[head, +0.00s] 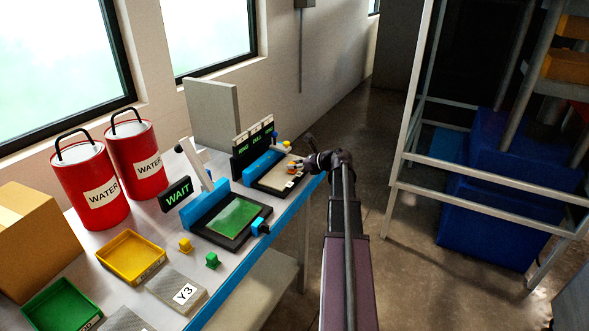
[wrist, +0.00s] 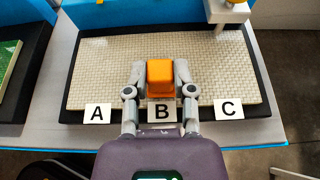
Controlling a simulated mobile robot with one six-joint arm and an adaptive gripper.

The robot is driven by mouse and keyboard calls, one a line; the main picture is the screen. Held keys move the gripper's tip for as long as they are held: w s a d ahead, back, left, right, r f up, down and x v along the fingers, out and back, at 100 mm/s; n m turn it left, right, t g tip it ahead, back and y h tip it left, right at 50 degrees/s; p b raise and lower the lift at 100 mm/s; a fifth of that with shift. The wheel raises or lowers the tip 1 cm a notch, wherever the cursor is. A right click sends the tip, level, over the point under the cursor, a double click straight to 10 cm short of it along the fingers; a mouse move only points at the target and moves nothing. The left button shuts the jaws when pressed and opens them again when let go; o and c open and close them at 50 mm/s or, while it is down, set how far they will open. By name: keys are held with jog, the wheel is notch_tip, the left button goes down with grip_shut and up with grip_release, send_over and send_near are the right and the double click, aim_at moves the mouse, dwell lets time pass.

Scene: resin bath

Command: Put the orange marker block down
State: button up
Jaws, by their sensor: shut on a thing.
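In the wrist view, the orange marker block (wrist: 160,76) is between the two fingers of my gripper (wrist: 160,80), which is shut on it. The block is over the cream woven mat, just behind the label B (wrist: 162,110). I cannot tell whether it touches the mat (wrist: 90,68). Label A (wrist: 97,113) is to the left and label C (wrist: 229,108) to the right along the mat's front edge. In the head view, my gripper (head: 299,165) is small at the far end of the table, over the mat (head: 272,181).
A yellow tray (head: 132,257), a green tray (head: 62,305) and two red water cans (head: 90,183) are on the left. A metal rack (head: 480,195) stands across the floor.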

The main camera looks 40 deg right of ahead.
jog(key=shift+f, duration=0.15)
jog(key=o, duration=0.8)
jog(key=shift+s+d+r, duration=0.1)
jog(key=shift+s+r, duration=0.1)
jog(key=shift+r, duration=0.1)
jog(key=p+v, duration=0.4)
jog(key=v, duration=0.7)
jog(key=shift+s+d+p, duration=0.15)
jog(key=shift+s+p, duration=0.05)
jog(key=shift+p, duration=0.15)
jog(key=shift+s, duration=0.1)
dwell(0.4)
